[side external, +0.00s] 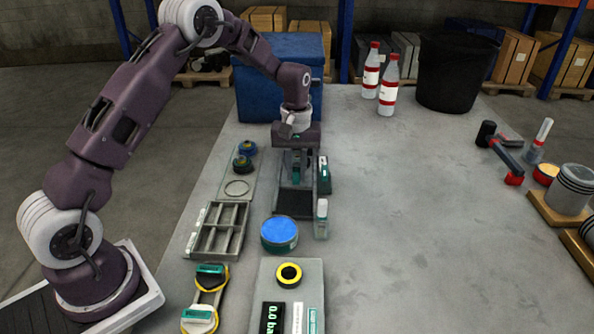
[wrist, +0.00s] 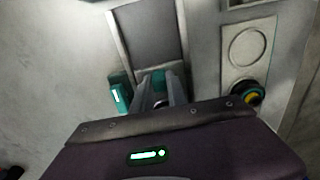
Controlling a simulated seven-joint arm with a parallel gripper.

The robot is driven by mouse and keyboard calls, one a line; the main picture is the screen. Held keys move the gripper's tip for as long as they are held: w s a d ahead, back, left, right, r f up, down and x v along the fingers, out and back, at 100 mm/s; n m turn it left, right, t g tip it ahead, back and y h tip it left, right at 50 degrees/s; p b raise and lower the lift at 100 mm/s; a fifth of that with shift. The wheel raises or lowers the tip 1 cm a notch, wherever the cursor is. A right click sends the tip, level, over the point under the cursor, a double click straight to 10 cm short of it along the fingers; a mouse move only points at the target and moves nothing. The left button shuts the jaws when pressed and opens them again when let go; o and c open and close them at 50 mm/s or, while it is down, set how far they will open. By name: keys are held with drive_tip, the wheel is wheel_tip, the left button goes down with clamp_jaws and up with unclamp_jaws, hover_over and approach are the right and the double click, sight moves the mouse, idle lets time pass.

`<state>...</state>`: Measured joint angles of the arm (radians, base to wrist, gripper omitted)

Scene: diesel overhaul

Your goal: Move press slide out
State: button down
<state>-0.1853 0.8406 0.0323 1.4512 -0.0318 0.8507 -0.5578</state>
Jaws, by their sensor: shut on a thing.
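The press (side external: 294,204) is a grey frame with side rails and a dark bed, standing on the table in the middle of the side external view. My gripper (side external: 296,180) points down over its far part. In the wrist view my gripper (wrist: 160,90) is shut on the press slide's teal block (wrist: 148,75), which sits between the two rails. The grey bed (wrist: 150,35) beyond it is bare. My fingers and wrist hide most of the block and the near end of the press. A teal-and-dark part (side external: 323,175) stands at the press's right side.
A board with round knobs (side external: 242,165) and a grey compartment tray (side external: 217,230) lie to the left. A blue-topped tin (side external: 279,233) and a small bottle (side external: 321,218) stand close in front. A blue bin (side external: 278,75) is behind. The table's middle right is clear.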

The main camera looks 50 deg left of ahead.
drive_tip(key=shift+s+d, duration=0.2)
drive_tip(key=shift+s+d, duration=1.55)
drive_tip(key=shift+d, duration=0.05)
drive_tip(key=shift+s+d, duration=1.2)
drive_tip(key=c, duration=1.7)
unclamp_jaws()
drive_tip(key=shift+s+d, duration=0.15)
drive_tip(key=o, duration=0.3)
drive_tip(key=shift+o, duration=0.2)
drive_tip(key=shift+r, duration=0.1)
